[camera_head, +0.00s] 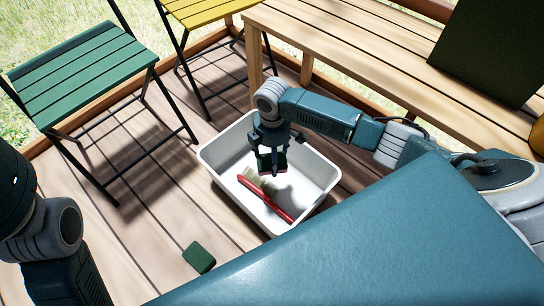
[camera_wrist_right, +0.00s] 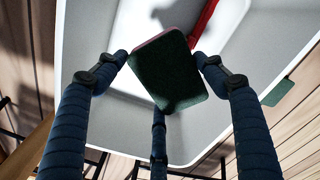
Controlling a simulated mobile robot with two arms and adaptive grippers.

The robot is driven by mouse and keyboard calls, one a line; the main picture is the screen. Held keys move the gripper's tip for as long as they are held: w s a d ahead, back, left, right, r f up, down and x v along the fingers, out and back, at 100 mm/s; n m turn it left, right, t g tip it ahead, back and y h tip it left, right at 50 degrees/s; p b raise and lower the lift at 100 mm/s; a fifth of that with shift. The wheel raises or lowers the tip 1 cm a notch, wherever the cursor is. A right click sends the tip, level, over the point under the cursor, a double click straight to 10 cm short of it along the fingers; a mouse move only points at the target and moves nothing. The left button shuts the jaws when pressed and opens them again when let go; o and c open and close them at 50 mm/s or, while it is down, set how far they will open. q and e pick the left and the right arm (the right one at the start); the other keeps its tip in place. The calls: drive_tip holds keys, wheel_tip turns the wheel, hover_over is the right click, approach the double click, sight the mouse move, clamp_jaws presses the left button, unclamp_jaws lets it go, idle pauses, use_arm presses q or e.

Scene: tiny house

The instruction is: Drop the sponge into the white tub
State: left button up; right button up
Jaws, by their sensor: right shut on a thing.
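The white tub (camera_head: 213,167) stands on the wooden deck in the middle of the head view. My right gripper (camera_head: 272,160) is over the tub's opening, shut on a dark green sponge (camera_head: 266,163) with a reddish edge. In the right wrist view the sponge (camera_wrist_right: 167,72) sits between the fingertips, with the tub's pale inside and rim (camera_wrist_right: 72,60) behind it. My left arm shows at the left edge of the head view, but its gripper is not visible.
A red long object (camera_head: 266,200) and a beige piece (camera_head: 254,177) lie in the tub. A small dark green block (camera_head: 199,257) is on the deck beside it. A green chair (camera_head: 85,75), a yellow chair (camera_head: 205,10) and a wooden bench (camera_head: 340,50) stand around.

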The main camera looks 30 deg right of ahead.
drive_tip(key=o, duration=0.8)
wheel_tip(320, 180, up, 12)
idle(0.3)
